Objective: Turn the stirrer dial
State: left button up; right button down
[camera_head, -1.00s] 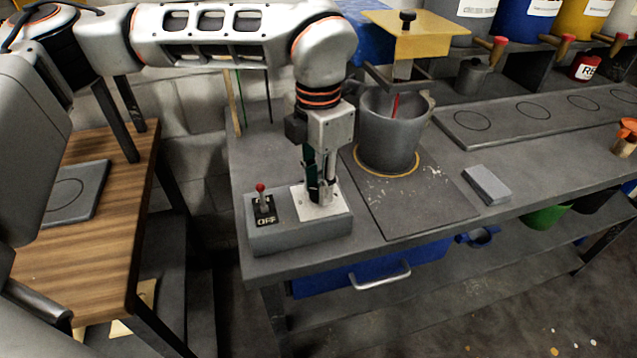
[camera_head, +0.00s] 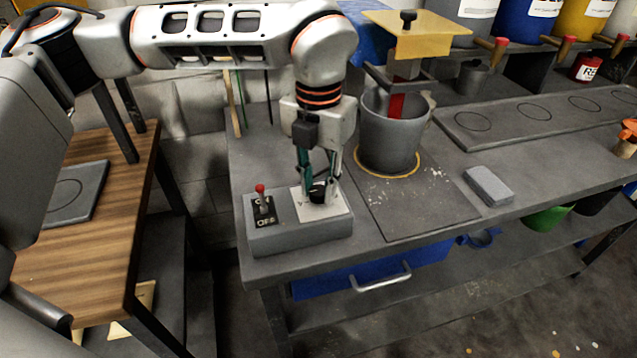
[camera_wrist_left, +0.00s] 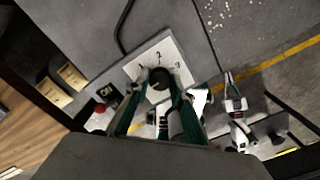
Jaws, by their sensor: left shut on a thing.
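The stirrer dial is a black knob (camera_head: 318,192) on a white plate with printed marks, on top of a grey control box (camera_head: 300,234). My left gripper (camera_head: 317,190) points down and is shut on the dial. In the left wrist view the dial (camera_wrist_left: 159,79) sits between the fingertips of my left gripper (camera_wrist_left: 158,88), with numbers on the plate around it. I cannot tell which number it points to. A red paddle (camera_head: 396,105) hangs from the stirrer into a grey pot (camera_head: 388,150). My right gripper (camera_wrist_left: 235,104) appears small at right in the left wrist view; its jaw state is unclear.
A red-tipped switch lever (camera_head: 260,189) with an OFF label stands left of the dial on the same box. A grey block (camera_head: 488,185) lies right of the pot. A wooden table (camera_head: 115,215) is at left. The bench front between box and block is clear.

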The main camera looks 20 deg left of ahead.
aim_at(318, 190)
pick_arm(q)
jog(key=o, duration=1.1)
notch_tip(318, 190, up, 12)
dwell(0.5)
